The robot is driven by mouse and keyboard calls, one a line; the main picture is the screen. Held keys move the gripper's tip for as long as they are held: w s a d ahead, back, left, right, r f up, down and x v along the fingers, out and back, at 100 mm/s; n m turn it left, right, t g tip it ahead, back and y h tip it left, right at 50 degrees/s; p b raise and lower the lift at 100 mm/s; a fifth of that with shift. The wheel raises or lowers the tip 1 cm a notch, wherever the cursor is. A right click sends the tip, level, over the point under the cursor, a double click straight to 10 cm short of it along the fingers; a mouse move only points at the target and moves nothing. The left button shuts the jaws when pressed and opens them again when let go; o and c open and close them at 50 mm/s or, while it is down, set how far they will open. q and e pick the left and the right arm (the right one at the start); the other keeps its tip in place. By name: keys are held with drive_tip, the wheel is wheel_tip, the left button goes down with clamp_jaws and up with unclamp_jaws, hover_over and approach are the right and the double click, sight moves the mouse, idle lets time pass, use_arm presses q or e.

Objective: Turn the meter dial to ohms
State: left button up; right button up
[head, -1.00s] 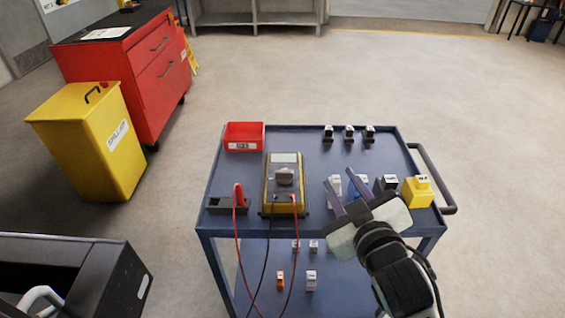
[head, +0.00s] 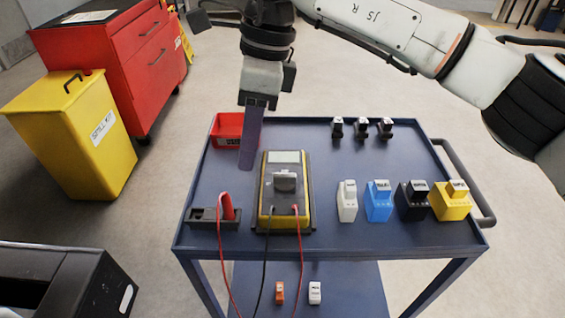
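The meter (head: 265,215) is a yellow and dark grey box lying on the blue cart top, with a pale screen at its far end. Its grey dial (head: 285,182) has a raised grip bar; the markings are too small to read. A red and a black lead come from its near end. My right gripper (head: 247,165) points down beyond the meter's upper left, apart from the dial and holding nothing visible. Its fingers line up in this view, so I cannot tell the gap. My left gripper is not in view.
The blue cart (head: 330,238) carries a red bin (head: 226,131), a dark holder with a red probe (head: 228,205), several coloured blocks (head: 379,203) to the right, and small dark pieces (head: 361,130) at the back. A yellow bin (head: 60,130) stands left.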

drive_tip(key=r+t+h, duration=0.1)
drive_tip(key=r+h, duration=0.1)
hover_over(282, 175)
wheel_tip(282, 175, down, 10)
drive_tip(key=shift+b, duration=0.4)
clamp_jaws()
